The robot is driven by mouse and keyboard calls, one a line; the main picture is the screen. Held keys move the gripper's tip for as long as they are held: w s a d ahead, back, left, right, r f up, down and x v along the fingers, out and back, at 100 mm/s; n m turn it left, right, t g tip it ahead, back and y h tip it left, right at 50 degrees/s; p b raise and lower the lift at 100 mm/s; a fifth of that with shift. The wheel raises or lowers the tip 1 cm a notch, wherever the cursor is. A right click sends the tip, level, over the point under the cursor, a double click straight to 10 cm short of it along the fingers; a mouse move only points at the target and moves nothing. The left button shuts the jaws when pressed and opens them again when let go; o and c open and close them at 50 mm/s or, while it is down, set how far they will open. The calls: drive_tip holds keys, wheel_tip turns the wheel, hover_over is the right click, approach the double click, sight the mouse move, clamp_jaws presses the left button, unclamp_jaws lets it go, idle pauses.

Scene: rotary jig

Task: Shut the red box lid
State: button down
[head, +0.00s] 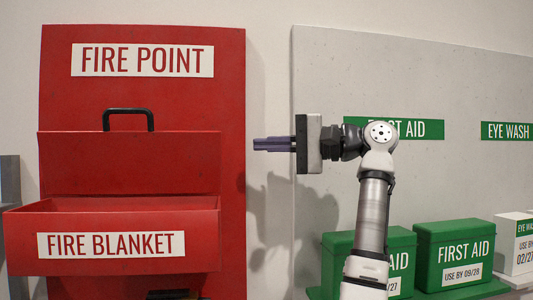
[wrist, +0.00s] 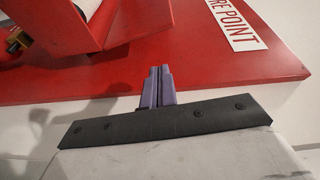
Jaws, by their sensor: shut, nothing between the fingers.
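The red box (head: 112,248), labelled FIRE BLANKET, is fixed to a red board. Its lid (head: 125,165) stands raised at the back of the box, with a black handle (head: 128,112) on its top edge. The box's top is open. In the wrist view part of the red box (wrist: 125,25) shows at the upper left. My gripper (head: 256,144) is to the right of the lid, about level with its upper part, apart from it. Its purple fingers (wrist: 160,70) are together and empty.
The red FIRE POINT board (head: 200,100) backs the box. A grey panel (head: 430,80) at the right carries green signs. Green first aid boxes (head: 455,250) stand low at the right. A pale rolled item (wrist: 88,8) shows by the box. The wall gap beside the board is clear.

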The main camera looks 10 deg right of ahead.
sight(228, 143)
drive_tip(key=shift+n+y, duration=0.5)
drive_tip(key=shift+n, duration=0.1)
drive_tip(key=p+x, duration=0.1)
drive_tip(key=x, duration=0.1)
drive_tip(key=w+p+x, duration=0.1)
drive_tip(key=x, duration=0.5)
drive_tip(key=shift+w+d+p, duration=0.15)
drive_tip(key=shift+w+p, duration=0.25)
drive_tip(key=shift+w, duration=0.1)
drive_tip(key=shift+s+a+f, duration=0.1)
drive_tip(key=shift+s+a, duration=0.1)
drive_tip(key=shift+s+f+p, duration=0.15)
drive_tip(key=shift+s+f, duration=0.05)
drive_tip(key=shift+s, duration=0.65)
drive_tip(key=shift+s+f+p, duration=0.15)
drive_tip(key=shift+s+f, duration=0.05)
drive_tip(key=shift+s, duration=0.65)
